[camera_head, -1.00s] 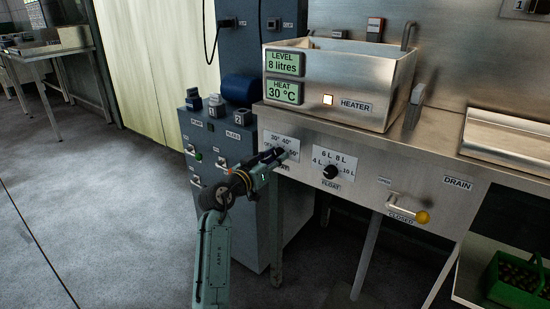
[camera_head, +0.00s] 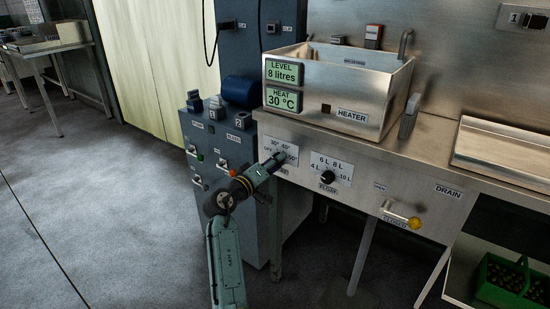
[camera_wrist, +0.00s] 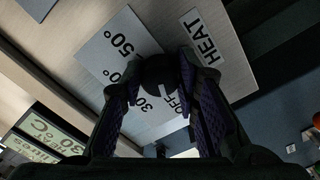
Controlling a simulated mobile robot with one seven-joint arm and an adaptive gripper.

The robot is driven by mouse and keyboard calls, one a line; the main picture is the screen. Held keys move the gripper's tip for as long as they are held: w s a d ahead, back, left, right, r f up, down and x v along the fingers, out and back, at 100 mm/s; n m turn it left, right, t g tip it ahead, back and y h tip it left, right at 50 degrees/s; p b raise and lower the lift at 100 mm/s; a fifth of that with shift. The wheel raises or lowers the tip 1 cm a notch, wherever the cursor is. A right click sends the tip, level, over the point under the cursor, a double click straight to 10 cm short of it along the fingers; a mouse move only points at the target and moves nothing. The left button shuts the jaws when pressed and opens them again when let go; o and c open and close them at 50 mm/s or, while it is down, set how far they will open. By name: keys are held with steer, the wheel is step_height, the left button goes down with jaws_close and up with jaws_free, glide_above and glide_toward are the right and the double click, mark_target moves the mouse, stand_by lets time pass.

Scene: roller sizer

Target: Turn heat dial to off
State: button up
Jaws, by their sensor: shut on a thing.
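The black heat dial (camera_wrist: 157,72) sits on a white plate marked with OFF and temperatures in the wrist view. Its short white mark points down toward the OFF side; my fingers partly hide the scale. My gripper (camera_wrist: 158,84) is shut on the dial, one finger on each side. In the head view my gripper (camera_head: 272,164) reaches the heat plate (camera_head: 281,145) from the lower left and covers most of the dial. The heat display (camera_head: 284,98) reads 30 °C. The heater lamp (camera_head: 326,108) is dark.
The float dial (camera_head: 327,178) is close to the right of my gripper. The drain lever (camera_head: 402,217) with a yellow knob is farther right. A blue-grey cabinet (camera_head: 225,175) with switches stands close to the left. A metal tank (camera_head: 380,80) is above.

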steer(key=shift+r+n+p, duration=0.15)
steer(key=shift+n+p, duration=0.2)
steer(key=shift+n, duration=0.25)
steer(key=o, duration=1.2)
steer(key=shift+c, duration=0.2)
steer(key=v, duration=1.2)
